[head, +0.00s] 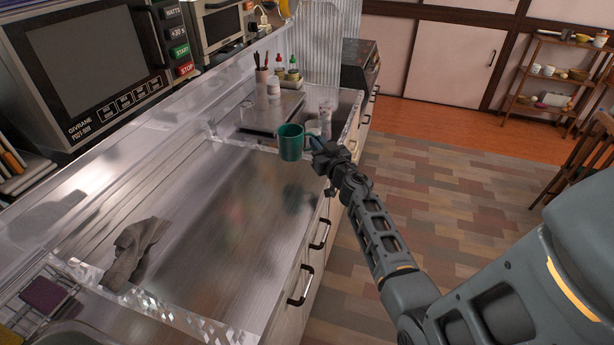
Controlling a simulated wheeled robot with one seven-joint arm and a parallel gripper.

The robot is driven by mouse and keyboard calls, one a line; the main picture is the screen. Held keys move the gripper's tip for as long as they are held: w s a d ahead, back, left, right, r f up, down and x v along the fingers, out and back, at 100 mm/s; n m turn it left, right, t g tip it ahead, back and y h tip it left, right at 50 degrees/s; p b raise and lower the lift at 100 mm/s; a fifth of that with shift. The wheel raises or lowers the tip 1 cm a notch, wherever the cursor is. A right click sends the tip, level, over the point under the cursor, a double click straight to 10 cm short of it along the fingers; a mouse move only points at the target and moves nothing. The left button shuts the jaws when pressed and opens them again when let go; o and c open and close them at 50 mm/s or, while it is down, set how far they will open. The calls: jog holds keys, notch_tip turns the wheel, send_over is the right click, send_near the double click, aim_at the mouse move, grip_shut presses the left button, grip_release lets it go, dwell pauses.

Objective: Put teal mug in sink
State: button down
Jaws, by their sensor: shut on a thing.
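The teal mug (291,142) is upright at the far end of the steel counter, with my gripper (318,147) at its right side. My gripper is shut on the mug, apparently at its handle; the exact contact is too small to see. A teal reflection shows below the mug on the shiny counter (215,215), and the mug appears held above the surface. A rounded metal edge (75,336) at the bottom left may be part of the sink; I cannot tell for sure.
A grey cloth (134,252) lies on the counter's left part. Bottles (274,87), a utensil holder and clear glasses (326,115) stand beyond the mug. A microwave (90,65) stands at the upper left, and a wire rack (45,294) at the lower left. The middle of the counter is clear.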

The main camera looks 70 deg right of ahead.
aim_at(302, 154)
jog(key=a+f, duration=0.1)
jog(key=a, duration=0.1)
jog(key=a+f+b, duration=0.1)
jog(key=a+f, duration=0.1)
jog(key=a, duration=0.1)
jog(key=shift+w+a+f+b, duration=0.1)
jog(key=shift+a+f+b, duration=0.1)
jog(key=shift+a+b, duration=0.15)
jog(key=shift+f+b, duration=1.55)
jog(key=shift+f, duration=0.2)
jog(key=shift+f, duration=0.15)
jog(key=c, duration=1.2)
grip_release()
jog(key=shift+f, duration=0.15)
jog(key=shift+b, duration=0.35)
